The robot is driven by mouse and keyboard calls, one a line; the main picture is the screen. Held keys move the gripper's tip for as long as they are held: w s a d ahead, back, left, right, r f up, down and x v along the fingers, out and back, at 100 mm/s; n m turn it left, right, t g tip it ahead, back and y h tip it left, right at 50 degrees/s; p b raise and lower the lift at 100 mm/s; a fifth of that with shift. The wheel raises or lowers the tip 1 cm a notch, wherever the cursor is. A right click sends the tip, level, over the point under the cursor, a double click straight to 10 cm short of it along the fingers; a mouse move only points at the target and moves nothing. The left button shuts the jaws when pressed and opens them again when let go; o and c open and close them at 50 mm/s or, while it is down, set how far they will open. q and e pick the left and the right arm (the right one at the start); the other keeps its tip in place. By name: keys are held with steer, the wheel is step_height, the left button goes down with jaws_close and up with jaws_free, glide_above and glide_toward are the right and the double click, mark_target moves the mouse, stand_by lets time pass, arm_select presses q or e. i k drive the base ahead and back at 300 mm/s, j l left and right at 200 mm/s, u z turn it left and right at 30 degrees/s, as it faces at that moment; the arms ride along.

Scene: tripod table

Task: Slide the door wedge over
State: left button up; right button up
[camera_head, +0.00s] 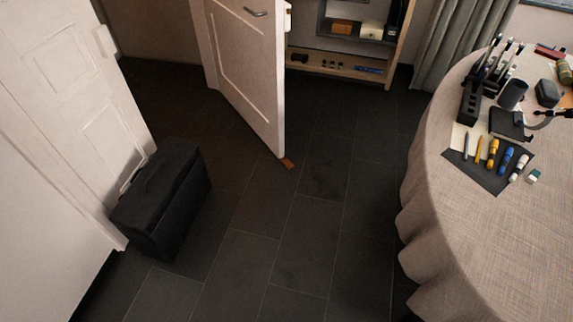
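A small orange-brown door wedge (287,163) lies on the dark tiled floor at the bottom corner of a white door (245,75). The door stands ajar, with a metal handle (256,12) near its top edge. The wedge is at or just under the door's lower free edge; I cannot tell if it touches. Neither of my grippers shows in the head view.
A black case (165,200) stands on the floor by a white panelled door (75,100) at the left. A round table (490,240) with a beige cloth, pens and other items is at the right. Shelves (340,70) stand behind. The middle floor (290,240) is clear.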

mark_target(288, 164)
steer(key=i+l+u, duration=0.15)
steer(key=i+u, duration=0.15)
steer(key=u, duration=0.15)
steer(key=i+l+u, duration=0.25)
steer(key=u, duration=0.25)
